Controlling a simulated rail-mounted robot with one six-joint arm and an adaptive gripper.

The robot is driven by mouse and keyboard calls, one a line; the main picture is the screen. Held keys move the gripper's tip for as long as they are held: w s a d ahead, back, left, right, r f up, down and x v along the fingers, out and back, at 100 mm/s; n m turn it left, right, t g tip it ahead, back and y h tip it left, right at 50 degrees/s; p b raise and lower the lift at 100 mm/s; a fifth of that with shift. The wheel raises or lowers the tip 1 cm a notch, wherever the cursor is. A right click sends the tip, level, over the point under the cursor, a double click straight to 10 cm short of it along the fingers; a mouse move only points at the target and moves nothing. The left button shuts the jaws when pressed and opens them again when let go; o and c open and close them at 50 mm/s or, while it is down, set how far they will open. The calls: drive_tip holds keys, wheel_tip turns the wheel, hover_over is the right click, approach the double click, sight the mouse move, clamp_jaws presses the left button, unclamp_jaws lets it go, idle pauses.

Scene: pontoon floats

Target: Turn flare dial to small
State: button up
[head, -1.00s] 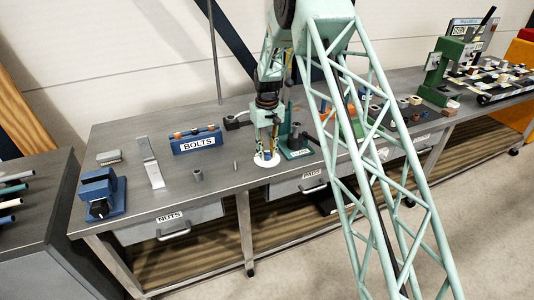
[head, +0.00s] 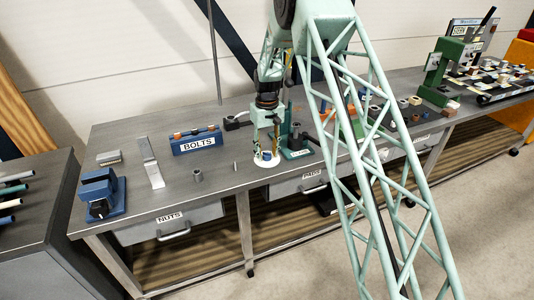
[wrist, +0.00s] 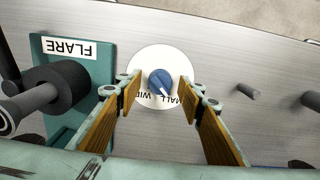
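The flare dial is a blue knob (wrist: 160,82) on a round white plate (wrist: 148,60), in the middle of the wrist view. A white pointer mark on the knob points down and slightly right, toward the plate's lettering. Parts of "SMALL" and "WIDE" show on the plate; my fingers hide the rest. My gripper (wrist: 159,92) is open, with one wood-coloured finger on each side of the knob and a gap on both sides. In the head view the knob (head: 266,155) and plate (head: 264,163) lie under my gripper (head: 266,143) at the bench's front edge.
A green fixture labelled FLARE (wrist: 75,47), with a dark cylinder, stands close beside the dial. Small grey pegs (wrist: 248,92) stand on its other side. A blue BOLTS box (head: 197,141) sits farther left. Bare bench top (head: 225,178) lies left of the dial.

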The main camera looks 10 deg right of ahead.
sight(267, 153)
wheel_tip(267, 153, up, 12)
idle(0.8)
idle(0.3)
drive_tip(key=s+d+r+m+t+b, duration=0.1)
drive_tip(key=s+d+r+t+b, duration=0.1)
drive_tip(key=s+r, duration=2.6)
drive_tip(key=s+d+f+m+t+b, duration=0.1)
drive_tip(key=s+f+t+b, duration=0.1)
drive_tip(key=s, duration=3.5)
drive_tip(key=shift+s+d+f+m, duration=0.15)
drive_tip(key=shift+d+f+m, duration=0.05)
drive_tip(key=shift+m, duration=0.1)
